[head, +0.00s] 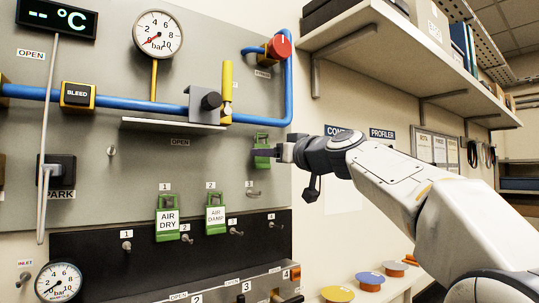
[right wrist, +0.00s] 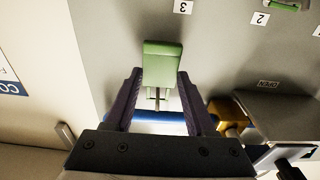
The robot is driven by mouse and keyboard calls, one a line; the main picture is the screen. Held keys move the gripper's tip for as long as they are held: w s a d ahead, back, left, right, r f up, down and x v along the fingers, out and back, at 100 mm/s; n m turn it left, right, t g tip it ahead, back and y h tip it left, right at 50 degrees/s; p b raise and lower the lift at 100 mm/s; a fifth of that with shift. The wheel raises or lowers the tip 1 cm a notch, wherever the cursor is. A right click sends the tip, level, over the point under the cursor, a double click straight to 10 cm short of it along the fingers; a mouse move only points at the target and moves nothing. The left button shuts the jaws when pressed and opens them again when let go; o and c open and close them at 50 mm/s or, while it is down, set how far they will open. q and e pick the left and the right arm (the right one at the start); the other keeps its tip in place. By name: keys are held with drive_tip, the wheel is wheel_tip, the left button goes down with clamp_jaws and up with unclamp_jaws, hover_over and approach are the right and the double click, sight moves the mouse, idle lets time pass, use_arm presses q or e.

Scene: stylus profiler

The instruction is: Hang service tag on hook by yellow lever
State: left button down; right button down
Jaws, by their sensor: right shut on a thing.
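A green tag (head: 262,158) is held by my right gripper (head: 274,152) at the grey panel's right side, below the blue pipe; its writing is not readable. In the right wrist view the green tag (right wrist: 162,62) sits between the dark fingers of my right gripper (right wrist: 160,76), with a thin pin-like piece below it. The yellow lever (head: 227,78) stands upright on the blue pipe, up and left of the held tag. It shows partly as a yellow shape in the right wrist view (right wrist: 228,112). I cannot make out a hook beside the lever. My left gripper is out of view.
Green tags AIR DRY (head: 168,222) and AIR DAMP (head: 215,218) hang at labels 1 and 2. A bare hook (head: 253,194) shows at label 3. A narrow shelf (head: 172,125) juts out left of the lever. A red knob (head: 278,47) and blue pipe (head: 291,90) are above the gripper.

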drive_tip(key=shift+f, duration=0.1)
drive_tip(key=shift+c, duration=0.8)
unclamp_jaws()
drive_tip(key=shift+c, duration=0.4)
drive_tip(key=b+v, duration=0.5)
drive_tip(key=v, duration=0.3)
